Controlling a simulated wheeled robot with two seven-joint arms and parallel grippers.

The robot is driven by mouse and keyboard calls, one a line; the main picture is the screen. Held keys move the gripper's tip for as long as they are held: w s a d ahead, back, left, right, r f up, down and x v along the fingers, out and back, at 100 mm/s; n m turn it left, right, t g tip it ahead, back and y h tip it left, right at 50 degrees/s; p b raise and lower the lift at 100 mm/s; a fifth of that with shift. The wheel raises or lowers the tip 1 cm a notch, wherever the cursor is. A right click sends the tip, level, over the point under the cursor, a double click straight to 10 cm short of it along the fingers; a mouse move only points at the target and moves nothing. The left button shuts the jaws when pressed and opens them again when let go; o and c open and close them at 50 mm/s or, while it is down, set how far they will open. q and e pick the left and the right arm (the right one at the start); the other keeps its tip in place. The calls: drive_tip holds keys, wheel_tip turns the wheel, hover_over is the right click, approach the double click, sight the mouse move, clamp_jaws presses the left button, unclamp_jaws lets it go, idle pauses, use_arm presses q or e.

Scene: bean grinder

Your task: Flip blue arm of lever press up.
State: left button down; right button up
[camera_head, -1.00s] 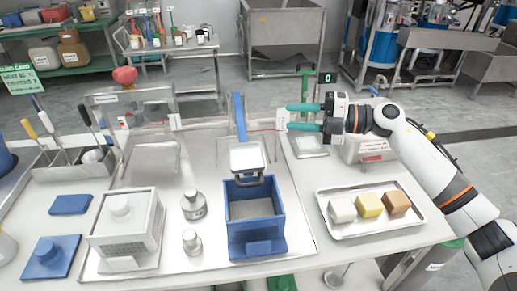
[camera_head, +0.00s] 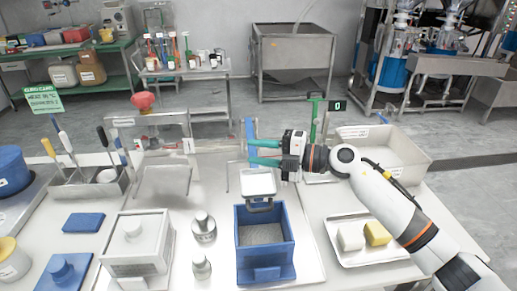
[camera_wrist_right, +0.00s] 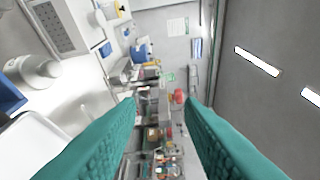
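The lever press has a blue open box (camera_head: 265,266) on the bench with a pale plate (camera_head: 258,183) above it. Its blue arm (camera_head: 250,127) stands upright behind the plate. My right gripper (camera_head: 250,153) has two teal fingers pointing left, spread apart. In the head view the fingertips overlap the blue arm; I cannot tell whether they touch it. In the right wrist view the fingers (camera_wrist_right: 160,105) are also apart, with only the distant room between them. My left gripper is not in view.
A pale bin (camera_head: 405,150) stands behind my arm.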

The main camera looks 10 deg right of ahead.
drive_tip(key=shift+a, duration=0.2)
clamp_jaws()
idle(1.3)
